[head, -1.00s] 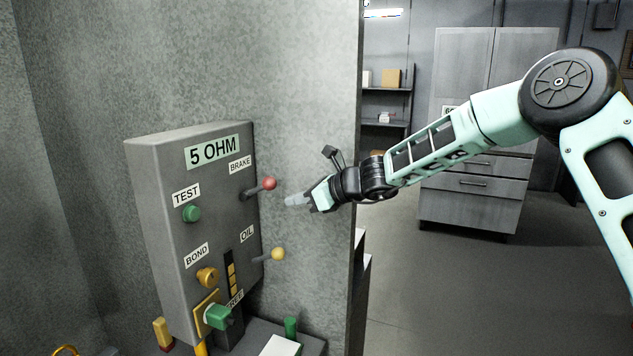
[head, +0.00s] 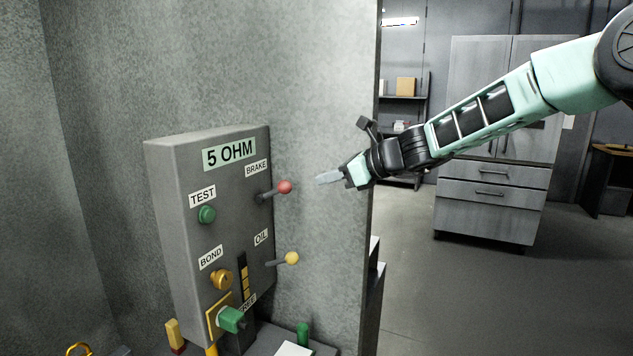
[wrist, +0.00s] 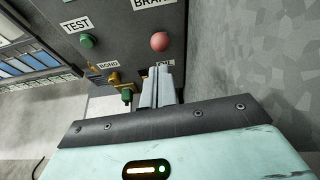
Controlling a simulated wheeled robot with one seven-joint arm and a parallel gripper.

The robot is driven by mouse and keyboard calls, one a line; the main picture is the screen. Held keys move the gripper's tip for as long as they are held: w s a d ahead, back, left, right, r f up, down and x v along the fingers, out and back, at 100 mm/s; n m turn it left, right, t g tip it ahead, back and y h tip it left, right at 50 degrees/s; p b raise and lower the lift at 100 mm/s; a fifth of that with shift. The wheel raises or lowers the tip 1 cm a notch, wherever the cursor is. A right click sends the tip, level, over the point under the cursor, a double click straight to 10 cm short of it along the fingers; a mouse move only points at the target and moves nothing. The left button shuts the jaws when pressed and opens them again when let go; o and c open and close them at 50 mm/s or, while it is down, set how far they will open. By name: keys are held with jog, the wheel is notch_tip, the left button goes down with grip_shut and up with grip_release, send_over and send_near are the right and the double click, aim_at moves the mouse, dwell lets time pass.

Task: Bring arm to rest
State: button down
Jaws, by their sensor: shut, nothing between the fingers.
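My gripper (head: 330,177) is shut and empty, held in the air to the right of the grey control box. In the wrist view my gripper's fingers (wrist: 156,85) lie together and point toward the box. The box (head: 165,230) is labelled 5 OHM and sits at the wall. The red-knobbed BRAKE lever (head: 284,187) is the nearest part to my fingertips, with a visible gap between them in the head view. The red knob (wrist: 159,41) also shows in the wrist view, beyond the fingers. My arm reaches in from the upper right.
The box carries a yellow-knobbed OIL lever (head: 291,258), a green TEST button (head: 206,214), a BOND knob (head: 221,279) and a green plug (head: 231,319). Grey drawers (head: 490,205) stand behind, with open floor in front.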

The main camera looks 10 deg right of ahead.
jog(key=s+a+f+n+g+h+b, duration=0.1)
jog(key=s+a+f+n+g, duration=0.15)
jog(key=s+n, duration=0.35)
jog(key=s+a+f+n+g+h+b, duration=0.1)
jog(key=s+a+f+n+g, duration=0.2)
jog(key=s, duration=0.6)
jog(key=s+a+f+n+g+h+b, duration=0.1)
jog(key=s+a+f+n, duration=0.35)
jog(key=s, duration=0.25)
jog(key=s+d+f+n+h+b, duration=0.1)
jog(key=s+d+f+n+h, duration=0.2)
jog(key=s+n, duration=0.6)
jog(key=s+d+f+n+h+b, duration=0.2)
jog(key=s+d+f+n+h, duration=0.2)
jog(key=s, duration=0.9)
jog(key=d+f+n+g, duration=0.1)
jog(key=d+f+n, duration=0.2)
jog(key=d+n, duration=0.2)
jog(key=shift+s+h, duration=0.3)
jog(key=shift+s, duration=0.05)
